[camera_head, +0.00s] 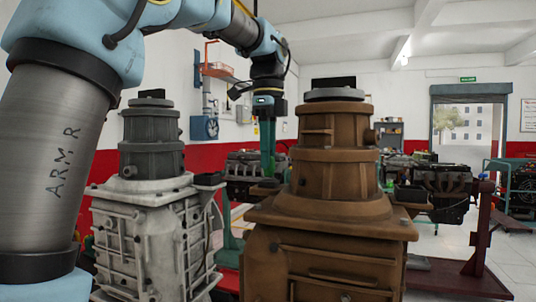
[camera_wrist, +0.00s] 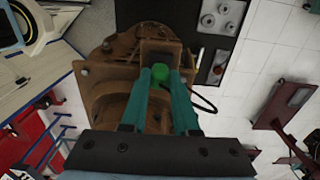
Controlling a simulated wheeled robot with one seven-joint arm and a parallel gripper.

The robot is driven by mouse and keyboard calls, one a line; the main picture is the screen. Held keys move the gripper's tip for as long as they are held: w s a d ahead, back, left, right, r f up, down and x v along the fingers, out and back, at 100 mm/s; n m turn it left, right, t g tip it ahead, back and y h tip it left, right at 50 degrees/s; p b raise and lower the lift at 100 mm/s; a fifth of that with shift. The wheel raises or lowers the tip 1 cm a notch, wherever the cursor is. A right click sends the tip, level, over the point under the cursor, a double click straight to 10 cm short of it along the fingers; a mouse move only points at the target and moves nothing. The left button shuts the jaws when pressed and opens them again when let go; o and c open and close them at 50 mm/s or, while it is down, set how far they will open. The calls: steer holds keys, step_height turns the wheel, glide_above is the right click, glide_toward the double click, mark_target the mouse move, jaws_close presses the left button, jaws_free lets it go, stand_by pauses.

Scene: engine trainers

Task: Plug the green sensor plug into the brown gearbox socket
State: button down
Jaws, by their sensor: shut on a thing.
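The brown gearbox (camera_head: 325,235) stands upright right of centre in the head view. It fills the middle of the wrist view (camera_wrist: 108,75) below my gripper. My gripper (camera_wrist: 160,76) has its teal fingers closed around the green sensor plug (camera_wrist: 160,71), whose round green top shows between the fingertips. In the head view my gripper (camera_head: 268,176) points down just left of the brown gearbox's upper housing, and the plug cannot be made out. A dark brown block (camera_wrist: 160,50) lies right by the plug; I cannot tell whether it is the socket or whether they touch.
A grey gearbox (camera_head: 150,225) with a small black block (camera_head: 208,179) stands to the left. A black cable (camera_wrist: 205,100) curves right of my fingers. Engines on stands (camera_head: 445,180) are behind on the right. Open tiled floor (camera_head: 510,255) lies at far right.

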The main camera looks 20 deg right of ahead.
steer(key=shift+f+b, duration=0.3)
steer(key=shift+f, duration=0.25)
steer(key=c, duration=0.6)
jaws_free()
steer(key=shift+r, duration=0.1)
step_height(320, 180, up, 11)
steer(key=shift+f+p, duration=0.2)
steer(key=shift+p, duration=0.1)
